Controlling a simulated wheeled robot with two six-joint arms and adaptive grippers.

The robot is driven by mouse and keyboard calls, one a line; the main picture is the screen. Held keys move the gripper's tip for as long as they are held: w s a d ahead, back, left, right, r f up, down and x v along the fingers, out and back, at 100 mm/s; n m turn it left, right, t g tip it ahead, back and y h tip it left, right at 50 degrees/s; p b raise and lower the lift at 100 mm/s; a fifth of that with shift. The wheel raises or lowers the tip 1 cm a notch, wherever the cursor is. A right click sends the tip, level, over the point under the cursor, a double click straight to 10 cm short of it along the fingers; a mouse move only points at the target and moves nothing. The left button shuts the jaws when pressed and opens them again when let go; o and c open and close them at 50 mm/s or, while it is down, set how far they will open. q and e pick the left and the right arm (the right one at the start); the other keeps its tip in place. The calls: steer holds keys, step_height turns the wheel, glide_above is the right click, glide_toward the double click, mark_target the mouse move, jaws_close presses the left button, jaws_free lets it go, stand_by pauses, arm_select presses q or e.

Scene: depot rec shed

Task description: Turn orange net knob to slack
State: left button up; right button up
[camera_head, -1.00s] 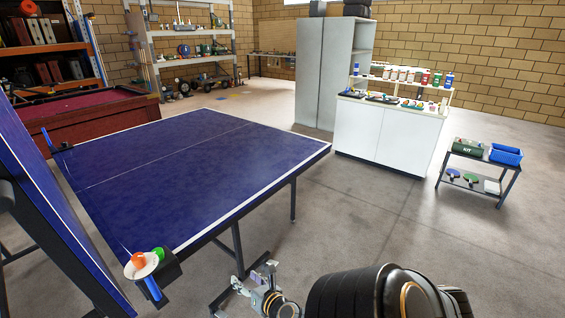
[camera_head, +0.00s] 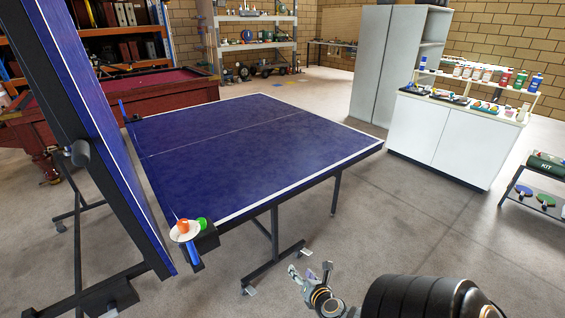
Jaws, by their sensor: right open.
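The orange net knob (camera_head: 182,226) sits on a white round plate (camera_head: 187,235) at the near corner of the blue table tennis table (camera_head: 255,150). A green knob (camera_head: 203,223) is just right of it. A blue post (camera_head: 194,256) hangs below the plate. The pointer or marks on the plate are too small to read. My right gripper (camera_head: 309,273) is open and empty at the bottom, right of the knob and clear of it. My left gripper is out of view.
The folded-up half of the table (camera_head: 95,120) rises close to the knob's left. Table legs (camera_head: 275,235) stand between the knob and my right gripper. A white cabinet (camera_head: 437,135) and a small trolley (camera_head: 528,200) stand at the right. The floor between is clear.

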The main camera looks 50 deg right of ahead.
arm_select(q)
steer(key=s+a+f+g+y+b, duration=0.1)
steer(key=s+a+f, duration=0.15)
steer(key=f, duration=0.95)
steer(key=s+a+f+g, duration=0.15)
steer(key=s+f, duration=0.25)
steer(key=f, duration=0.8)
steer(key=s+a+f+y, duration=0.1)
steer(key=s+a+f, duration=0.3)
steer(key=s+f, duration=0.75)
arm_select(e)
steer(key=n+t+y, duration=0.5)
steer(key=n+y, duration=0.9)
steer(key=n, duration=0.3)
glide_toward(188, 225)
steer(key=w, duration=0.1)
steer(key=p+x, duration=0.1)
steer(key=x, duration=0.2)
steer(key=p+x, duration=0.1)
steer(key=x, duration=0.3)
steer(key=p+x, duration=0.1)
steer(key=x, duration=0.3)
steer(key=shift+s+a, duration=0.2)
steer(key=shift+a, duration=0.05)
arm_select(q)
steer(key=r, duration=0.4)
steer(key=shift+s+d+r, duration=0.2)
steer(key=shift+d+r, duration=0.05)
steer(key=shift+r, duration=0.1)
